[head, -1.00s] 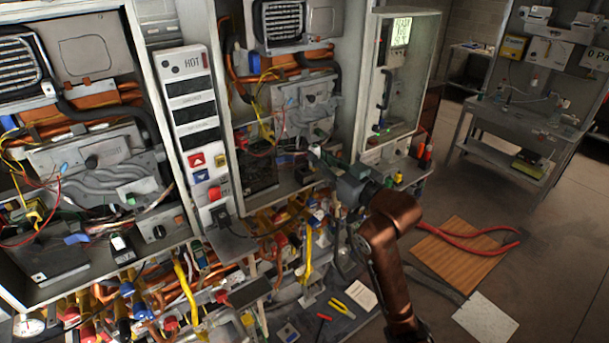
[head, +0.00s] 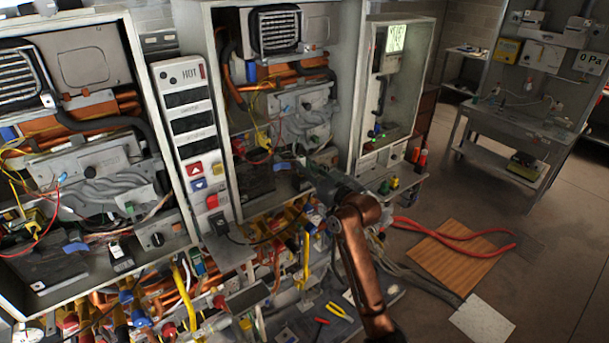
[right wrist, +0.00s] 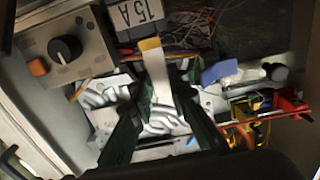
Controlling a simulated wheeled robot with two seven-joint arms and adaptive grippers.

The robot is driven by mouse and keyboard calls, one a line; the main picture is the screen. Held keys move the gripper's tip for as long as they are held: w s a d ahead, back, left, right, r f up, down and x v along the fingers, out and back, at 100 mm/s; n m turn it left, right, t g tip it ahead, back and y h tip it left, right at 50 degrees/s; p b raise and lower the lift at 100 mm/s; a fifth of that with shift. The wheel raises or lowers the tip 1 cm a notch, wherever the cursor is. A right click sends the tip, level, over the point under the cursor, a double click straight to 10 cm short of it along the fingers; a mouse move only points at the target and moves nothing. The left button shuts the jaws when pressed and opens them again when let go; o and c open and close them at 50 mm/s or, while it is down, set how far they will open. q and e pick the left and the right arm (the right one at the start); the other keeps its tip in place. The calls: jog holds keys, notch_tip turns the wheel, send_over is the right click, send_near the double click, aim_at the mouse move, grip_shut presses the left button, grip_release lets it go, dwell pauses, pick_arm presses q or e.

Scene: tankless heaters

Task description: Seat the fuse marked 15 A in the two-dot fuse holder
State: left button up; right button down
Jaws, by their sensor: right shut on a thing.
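My right gripper (head: 303,170) reaches into the lower part of the middle heater cabinet. In the right wrist view its two green fingers (right wrist: 164,80) are closed on a pale strip with a yellow end. The strip meets a grey block with a white label reading 15 A, the fuse (right wrist: 140,14); the block is cut by the top edge. I take strip and block as one piece, but the joint is unclear. I cannot make out the two-dot holder. My left gripper is not in view.
A panel with a black knob (right wrist: 65,48) and an orange button stands beside the fuse, close to the cabinet wall. Loose wires and a red-and-yellow valve (right wrist: 290,100) lie around. Pipes and valves crowd below the cabinets. A wooden board (head: 455,260) lies on the floor.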

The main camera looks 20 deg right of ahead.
aim_at(306, 179)
jog(key=shift+w+f, duration=0.2)
jog(key=shift+f, duration=1.5)
jog(key=c, duration=1.8)
grip_release()
jog(key=shift+f, duration=0.1)
jog(key=shift+c, duration=0.2)
jog(key=b+v, duration=0.1)
jog(key=v, duration=1.1)
